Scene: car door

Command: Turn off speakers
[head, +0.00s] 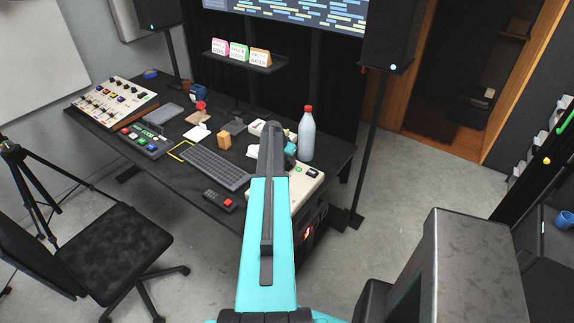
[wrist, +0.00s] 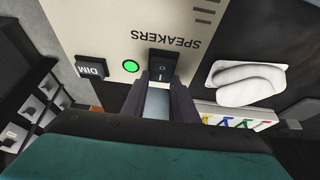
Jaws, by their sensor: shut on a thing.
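The beige speaker control box (head: 308,185) sits at the right end of the dark desk, partly hidden behind my arm. In the wrist view its face (wrist: 110,25) carries the word SPEAKERS upside down. The black speakers rocker switch (wrist: 163,64) is set in that face, beside a lit green lamp (wrist: 130,66). My gripper (wrist: 163,83) has its dark fingers at the switch, one on each side of its near end, and is shut on it. The fingers hide part of the switch. Two black speakers, left (head: 158,12) and right (head: 391,35), each show a small lit light.
A white rounded object (wrist: 246,84) lies right of the box. A red-capped bottle (head: 307,135) stands behind the box. A keyboard (head: 213,166), remote (head: 219,200) and mixer (head: 112,100) are further left. A chair (head: 113,245) stands in front.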

